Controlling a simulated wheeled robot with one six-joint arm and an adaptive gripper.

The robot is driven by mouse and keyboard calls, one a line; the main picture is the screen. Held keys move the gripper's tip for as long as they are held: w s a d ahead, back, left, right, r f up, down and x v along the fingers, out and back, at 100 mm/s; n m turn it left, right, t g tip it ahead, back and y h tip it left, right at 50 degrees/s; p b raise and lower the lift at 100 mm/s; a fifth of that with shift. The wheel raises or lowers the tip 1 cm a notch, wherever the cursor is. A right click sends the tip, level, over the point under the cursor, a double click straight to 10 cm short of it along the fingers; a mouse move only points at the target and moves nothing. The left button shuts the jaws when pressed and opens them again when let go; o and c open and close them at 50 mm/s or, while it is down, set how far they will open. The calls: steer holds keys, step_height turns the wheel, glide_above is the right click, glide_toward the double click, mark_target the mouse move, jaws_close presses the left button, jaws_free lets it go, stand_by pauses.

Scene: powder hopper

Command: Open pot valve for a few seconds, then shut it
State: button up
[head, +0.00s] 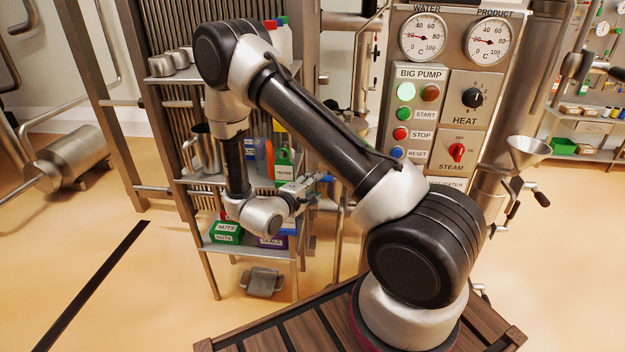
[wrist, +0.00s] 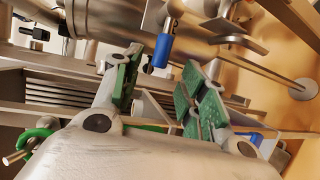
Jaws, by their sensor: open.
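A blue lever handle (wrist: 163,51) hangs from metal pipework in the wrist view; it looks like the valve's handle, but I see no label naming it. It also shows small in the head view (head: 326,178), just right of my gripper (head: 305,188). In the wrist view my gripper (wrist: 162,66) is open, with green pads on both fingers. The handle appears beyond and between the fingertips, with nothing gripped. Whether the fingers touch it cannot be told. In the head view my arm hides part of the pipework.
A shelf rack (head: 207,247) with boxes and bottles stands behind and left of my gripper. A control panel (head: 436,120) with gauges and buttons stands to the right. The floor at left is mostly clear.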

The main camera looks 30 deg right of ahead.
steer(key=x, duration=0.8)
jaws_close()
